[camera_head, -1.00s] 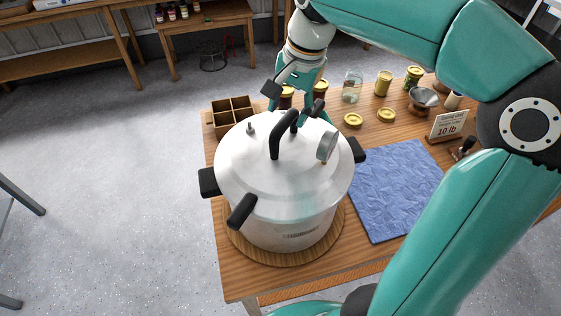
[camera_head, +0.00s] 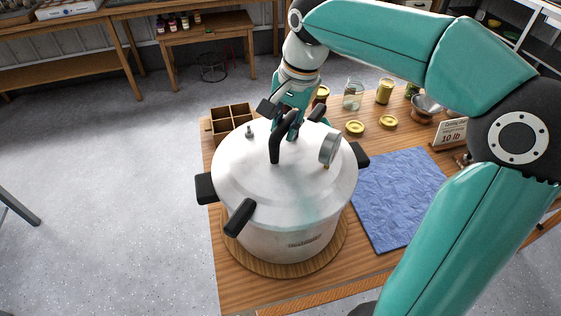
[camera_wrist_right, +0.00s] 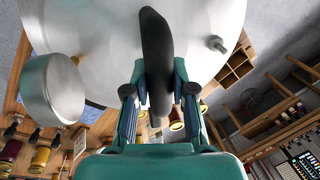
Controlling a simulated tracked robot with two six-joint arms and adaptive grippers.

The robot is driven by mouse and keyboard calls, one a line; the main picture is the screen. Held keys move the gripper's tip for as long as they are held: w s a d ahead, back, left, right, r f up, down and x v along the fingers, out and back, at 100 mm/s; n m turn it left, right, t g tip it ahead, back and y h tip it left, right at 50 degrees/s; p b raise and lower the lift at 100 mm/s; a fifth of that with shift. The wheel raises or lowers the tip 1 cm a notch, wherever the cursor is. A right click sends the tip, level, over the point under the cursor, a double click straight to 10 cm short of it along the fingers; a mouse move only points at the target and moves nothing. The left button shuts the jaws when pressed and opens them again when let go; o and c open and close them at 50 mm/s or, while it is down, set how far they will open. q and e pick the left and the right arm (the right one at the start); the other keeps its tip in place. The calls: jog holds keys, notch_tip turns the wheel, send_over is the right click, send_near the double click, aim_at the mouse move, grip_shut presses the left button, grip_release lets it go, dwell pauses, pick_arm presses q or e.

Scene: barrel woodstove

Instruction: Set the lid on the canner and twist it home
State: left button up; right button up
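The silver canner (camera_head: 285,230) stands on a round wooden board. Its domed lid (camera_head: 240,165) sits on top and looks level, with a black arched handle (camera_head: 276,145) and a round gauge (camera_head: 329,147). Whether the lid is locked I cannot tell. My right gripper (camera_head: 288,122) reaches down from behind to the lid handle. In the right wrist view its fingers (camera_wrist_right: 159,72) lie on both sides of the black handle (camera_wrist_right: 156,40), seemingly against it. The gauge (camera_wrist_right: 52,90) also shows there at left. My left gripper is not in view.
A blue cloth (camera_head: 400,200) lies right of the canner. A divided wooden box (camera_head: 232,117) stands behind it at left. Gold lids (camera_head: 355,128), jars (camera_head: 384,90), a metal funnel (camera_head: 426,105) and a sign (camera_head: 450,133) stand at the back right.

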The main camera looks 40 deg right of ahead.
grip_shut()
jog(key=shift+w+r, duration=0.1)
jog(key=shift+m, duration=0.8)
jog(key=shift+m+h, duration=0.3)
jog(key=shift+m, duration=0.5)
